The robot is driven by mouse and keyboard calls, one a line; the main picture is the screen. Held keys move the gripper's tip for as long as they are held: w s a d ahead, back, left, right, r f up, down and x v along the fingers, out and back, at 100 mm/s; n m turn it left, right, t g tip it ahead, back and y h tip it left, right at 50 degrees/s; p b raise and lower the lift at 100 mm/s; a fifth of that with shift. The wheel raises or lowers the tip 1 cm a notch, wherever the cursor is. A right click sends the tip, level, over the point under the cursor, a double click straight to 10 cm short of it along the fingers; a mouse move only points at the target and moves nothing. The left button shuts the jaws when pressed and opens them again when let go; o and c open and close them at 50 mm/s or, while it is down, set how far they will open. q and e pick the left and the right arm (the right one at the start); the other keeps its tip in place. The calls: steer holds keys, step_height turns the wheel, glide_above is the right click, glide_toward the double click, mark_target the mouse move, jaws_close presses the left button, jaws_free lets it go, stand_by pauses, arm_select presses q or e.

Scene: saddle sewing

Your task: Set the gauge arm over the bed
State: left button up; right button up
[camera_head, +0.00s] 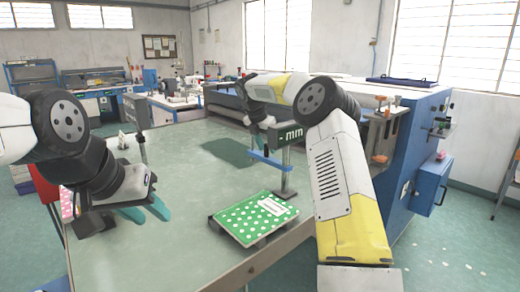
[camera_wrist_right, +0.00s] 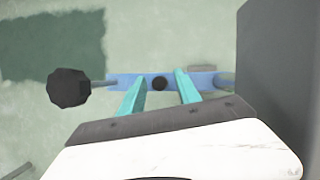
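The gauge has a dark display box marked "mm" (camera_head: 287,135) on a grey post. Its blue gauge arm (camera_head: 270,162) reaches left from the post, and the post's foot is beside the green polka-dot bed (camera_head: 258,217). In the right wrist view the blue arm (camera_wrist_right: 218,81) lies across the picture, with a black knob (camera_wrist_right: 69,88) off its left end. My right gripper (camera_wrist_right: 159,90) is open above it, its teal fingers apart on either side of a small dark peg; contact cannot be told. My left gripper (camera_head: 145,210) is open and empty over the table's left side.
The pale green table (camera_head: 185,185) is mostly clear, with a dark green mat (camera_head: 232,152) toward its back. A small upright stand (camera_head: 141,148) is at the back left. A blue machine cabinet (camera_head: 425,190) stands to the right.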

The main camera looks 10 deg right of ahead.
steer(key=shift+w+d+f, duration=0.15)
steer(key=shift+w+f, duration=0.05)
steer(key=shift+f, duration=0.45)
jaws_close()
stand_by(1.0)
